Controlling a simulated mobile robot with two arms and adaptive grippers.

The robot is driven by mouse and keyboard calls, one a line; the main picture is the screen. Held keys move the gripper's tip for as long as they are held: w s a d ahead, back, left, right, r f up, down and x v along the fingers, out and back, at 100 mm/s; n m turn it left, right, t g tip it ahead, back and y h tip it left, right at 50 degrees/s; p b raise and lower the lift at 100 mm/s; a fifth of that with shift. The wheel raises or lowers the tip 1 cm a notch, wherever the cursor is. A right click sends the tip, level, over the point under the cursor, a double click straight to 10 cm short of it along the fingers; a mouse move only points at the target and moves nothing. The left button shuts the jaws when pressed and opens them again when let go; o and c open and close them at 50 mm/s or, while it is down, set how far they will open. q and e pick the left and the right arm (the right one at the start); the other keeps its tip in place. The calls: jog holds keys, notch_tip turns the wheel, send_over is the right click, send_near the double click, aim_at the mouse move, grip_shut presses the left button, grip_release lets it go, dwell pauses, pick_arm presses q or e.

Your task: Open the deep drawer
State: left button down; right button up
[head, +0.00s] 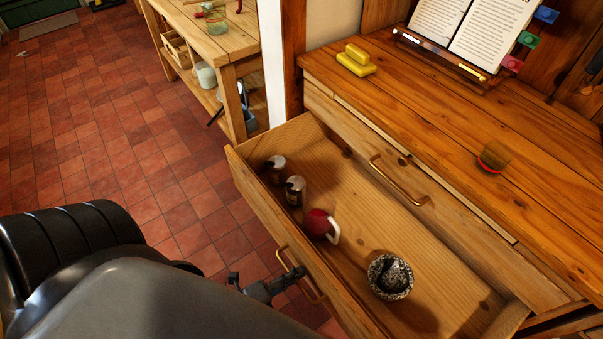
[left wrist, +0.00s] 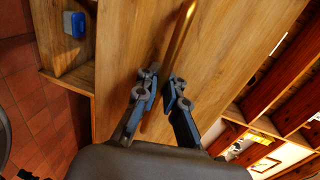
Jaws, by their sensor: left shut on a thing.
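The deep drawer (head: 245,172) is pulled far out from the pine cabinet, below a closed upper drawer front (head: 437,200). Its brass handle (head: 284,260) is on the front panel, and it also shows in the left wrist view (left wrist: 181,32). My left gripper (head: 292,276) is shut on this handle, with one finger on each side of it in the left wrist view (left wrist: 161,80). Inside the drawer are two small canisters (head: 295,190), a red mug (head: 317,224) with a white handle, and a speckled stone mortar (head: 390,277) with a pestle. My right gripper is not in view.
The counter above carries yellow blocks (head: 357,60), an open book (head: 470,30) on a stand and a small glass (head: 494,156). A wooden workbench (head: 215,45) stands behind. The tiled floor (head: 110,130) at left is mostly clear.

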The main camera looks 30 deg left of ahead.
pick_arm(q)
jog(key=shift+r, duration=0.1)
dwell(0.3)
jog(key=c, duration=1.8)
grip_release()
jog(key=shift+o, duration=0.2)
jog(key=shift+s, duration=0.1)
jog(key=shift+s+a, duration=0.1)
jog(key=v, duration=1.1)
jog(key=shift+s, duration=0.4)
jog(key=shift+a, duration=0.15)
